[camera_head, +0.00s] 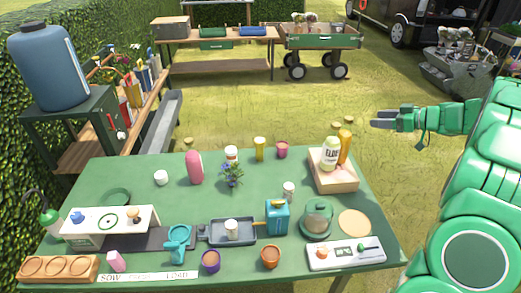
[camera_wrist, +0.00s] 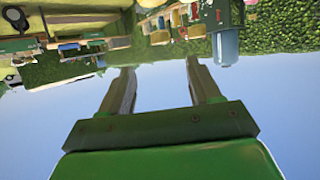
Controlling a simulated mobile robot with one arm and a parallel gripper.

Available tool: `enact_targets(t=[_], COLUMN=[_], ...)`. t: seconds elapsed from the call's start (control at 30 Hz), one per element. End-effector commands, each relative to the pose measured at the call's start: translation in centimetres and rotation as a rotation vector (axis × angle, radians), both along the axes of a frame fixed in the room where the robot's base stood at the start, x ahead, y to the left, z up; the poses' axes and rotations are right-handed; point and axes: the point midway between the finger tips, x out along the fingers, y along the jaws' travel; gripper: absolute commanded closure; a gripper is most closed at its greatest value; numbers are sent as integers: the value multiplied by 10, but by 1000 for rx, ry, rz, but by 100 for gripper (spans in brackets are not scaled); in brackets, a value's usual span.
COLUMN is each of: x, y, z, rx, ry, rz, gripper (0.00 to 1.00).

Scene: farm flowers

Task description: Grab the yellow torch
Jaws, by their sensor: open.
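A yellow upright cylinder (camera_head: 259,148) stands at the back of the green table in the head view. A yellow-orange upright object (camera_head: 345,146) stands on a wooden block at the table's right, beside a pale green labelled bottle (camera_head: 329,153). Both are small here, and I cannot tell for sure which is the torch. My gripper (camera_head: 378,119) is off to the right of both, past the table's back right corner, apart from everything. In the wrist view my gripper (camera_wrist: 159,66) is open with nothing between its fingers. No torch can be made out in that view.
The green table (camera_head: 205,275) holds a pink bottle (camera_head: 194,167), a potted purple flower (camera_head: 232,174), a blue can (camera_head: 277,217) and several small pots. The wooden block (camera_head: 336,181) has a raised edge.

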Motion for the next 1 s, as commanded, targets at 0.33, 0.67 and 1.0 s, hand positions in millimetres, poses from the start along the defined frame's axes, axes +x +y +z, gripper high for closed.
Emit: enact_targets(t=[0.33, 0.67, 1.0], x=[0, 0, 0], y=[0, 0, -1], z=[0, 2, 50], rx=[0, -1, -5], ry=[0, -1, -3], rz=[0, -1, 0], gripper=[30, 30, 30])
